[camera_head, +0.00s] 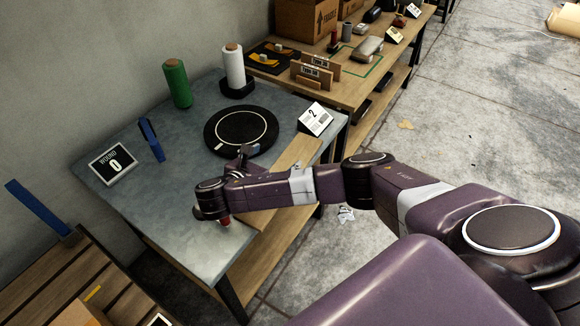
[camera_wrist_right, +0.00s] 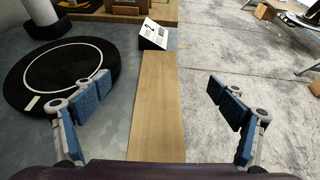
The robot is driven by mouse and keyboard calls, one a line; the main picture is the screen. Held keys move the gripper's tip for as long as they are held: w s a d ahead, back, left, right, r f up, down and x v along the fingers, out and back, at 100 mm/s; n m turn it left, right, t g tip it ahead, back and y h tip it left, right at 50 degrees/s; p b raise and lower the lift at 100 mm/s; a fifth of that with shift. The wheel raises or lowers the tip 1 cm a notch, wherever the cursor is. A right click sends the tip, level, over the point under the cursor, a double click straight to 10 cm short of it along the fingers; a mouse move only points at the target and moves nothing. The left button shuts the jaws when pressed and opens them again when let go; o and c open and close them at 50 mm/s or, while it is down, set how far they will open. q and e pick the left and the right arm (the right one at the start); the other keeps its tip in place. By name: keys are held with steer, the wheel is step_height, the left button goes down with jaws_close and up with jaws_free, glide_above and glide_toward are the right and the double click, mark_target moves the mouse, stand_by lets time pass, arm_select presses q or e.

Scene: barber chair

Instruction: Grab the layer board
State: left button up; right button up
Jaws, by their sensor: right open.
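The layer board, a long light wooden plank (camera_head: 297,152), lies along the right edge of the grey table (camera_head: 165,212). Its middle is hidden behind my right arm in the head view. In the right wrist view the board (camera_wrist_right: 158,100) runs straight ahead between the fingers. My right gripper (camera_wrist_right: 158,86) is open, with one blue-padded finger on each side of the board's line and nothing between them. In the head view its fingers are mostly hidden by the arm. I cannot tell its height above the board. My left gripper is not in view.
A black round turntable (camera_head: 241,131) lies left of the board. A number 2 card (camera_head: 315,119) stands near its far end. Green (camera_head: 177,84) and white (camera_head: 234,66) spools and a "WOUND 0" sign (camera_head: 113,164) stand on the table. Open floor lies right.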

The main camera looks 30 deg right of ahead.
glide_toward(290, 164)
steer(key=shift+w+d+f+b, duration=0.2)
steer(key=shift+d+f+b, duration=0.2)
steer(key=shift+d, duration=0.1)
steer(key=shift+w+d+f, duration=0.2)
steer(key=shift+d, duration=0.3)
steer(key=x, duration=0.5)
steer(key=shift+w+d, duration=0.2)
steer(key=shift+d, duration=0.05)
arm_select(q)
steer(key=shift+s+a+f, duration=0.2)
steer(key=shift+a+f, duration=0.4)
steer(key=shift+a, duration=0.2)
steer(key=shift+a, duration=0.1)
arm_select(e)
steer(key=shift+c, duration=0.2)
steer(key=c, duration=1.4)
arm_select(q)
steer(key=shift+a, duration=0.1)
